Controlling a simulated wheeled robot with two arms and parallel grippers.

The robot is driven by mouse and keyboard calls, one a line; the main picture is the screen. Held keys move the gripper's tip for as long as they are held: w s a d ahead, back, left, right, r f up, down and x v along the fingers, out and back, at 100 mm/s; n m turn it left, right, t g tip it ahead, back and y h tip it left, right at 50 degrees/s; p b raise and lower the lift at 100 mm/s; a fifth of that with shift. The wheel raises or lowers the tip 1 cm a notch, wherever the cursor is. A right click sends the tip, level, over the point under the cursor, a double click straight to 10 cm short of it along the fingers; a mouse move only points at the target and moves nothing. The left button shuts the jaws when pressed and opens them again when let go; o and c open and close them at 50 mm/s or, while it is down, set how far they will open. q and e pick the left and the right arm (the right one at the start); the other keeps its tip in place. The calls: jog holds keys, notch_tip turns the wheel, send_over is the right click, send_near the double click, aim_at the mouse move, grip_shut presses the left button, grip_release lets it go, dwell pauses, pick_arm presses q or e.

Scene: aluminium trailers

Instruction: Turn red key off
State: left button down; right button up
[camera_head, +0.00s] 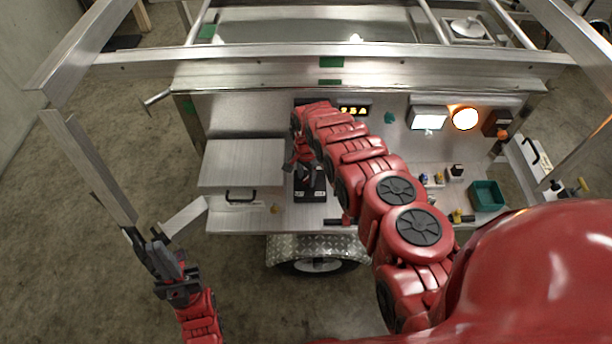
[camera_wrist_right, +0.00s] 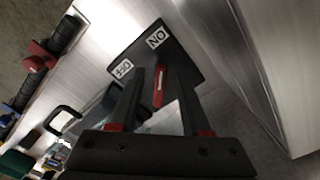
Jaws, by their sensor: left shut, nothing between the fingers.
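The red key (camera_wrist_right: 160,86) shows in the right wrist view as a narrow red bar on a black switch box (camera_wrist_right: 187,58). The box has white labels reading ON and OFF; I cannot tell which one the key points to. In the head view the box (camera_head: 310,194) stands on the trailer shelf. My right gripper (camera_wrist_right: 160,76) is open, its two dark fingers on either side of the key with visible gaps. In the head view my right gripper (camera_head: 308,176) points down over the box and hides the key. My left gripper (camera_head: 162,258) is shut and empty at lower left.
A metal cabinet (camera_head: 241,165) stands left of the box. Small items and a green bin (camera_head: 487,194) lie to the right. A lit white panel (camera_head: 429,120) and round orange lamp (camera_head: 465,118) are on the back wall. Metal rails cross above.

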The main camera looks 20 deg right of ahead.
grip_shut()
jog(key=shift+n, duration=0.4)
jog(key=n, duration=0.2)
jog(key=shift+s+d+f+n+b, duration=0.15)
jog(key=shift+s+n+b, duration=0.1)
jog(key=shift+n+b, duration=0.15)
jog(key=n, duration=0.1)
jog(key=n+b, duration=0.1)
jog(key=n, duration=0.2)
jog(key=shift+s+d+n, duration=0.15)
jog(key=shift+d+n, duration=0.15)
jog(key=n+b, duration=0.1)
jog(key=n, duration=0.1)
jog(key=shift+d+n, duration=0.2)
jog(key=shift+n, duration=0.2)
jog(key=n, duration=0.1)
jog(key=n+b, duration=0.1)
jog(key=shift+d+n, duration=0.2)
jog(key=shift+n, duration=0.1)
jog(key=n, duration=0.4)
jog(key=shift+d, duration=0.25)
jog(key=shift+n, duration=0.3)
